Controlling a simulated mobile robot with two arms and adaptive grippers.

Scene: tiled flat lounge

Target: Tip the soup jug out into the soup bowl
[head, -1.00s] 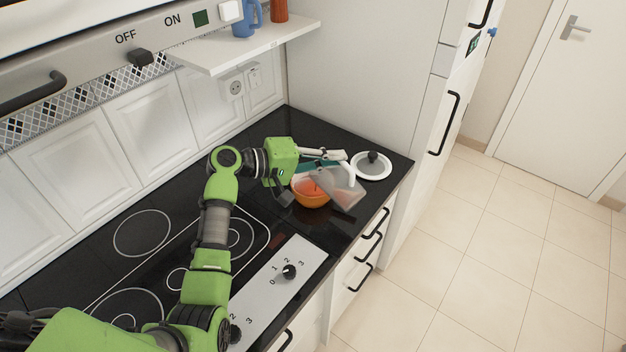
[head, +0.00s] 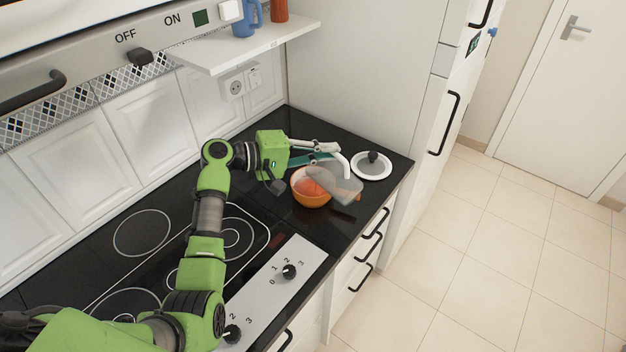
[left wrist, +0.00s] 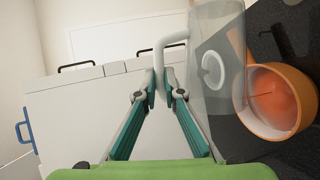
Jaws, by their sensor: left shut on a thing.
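The soup jug (head: 345,190) is see-through with a white handle. It is tipped over the soup bowl (head: 312,200), its mouth end above the bowl's right side. My left gripper (head: 334,152) is shut on the jug's handle; in the left wrist view my fingers (left wrist: 160,88) close around the white handle, with the clear jug (left wrist: 218,70) to their right. The orange bowl (left wrist: 290,130) holds orange-red soup. The jug looks clear, with no soup plainly visible in it. My right gripper is not in view.
A white-rimmed lid with a black knob (head: 371,167) lies on the black counter just right of the jug. The hob's control panel (head: 285,285) is at the front left. A white shelf (head: 240,50) hangs above. The counter edge is close in front of the bowl.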

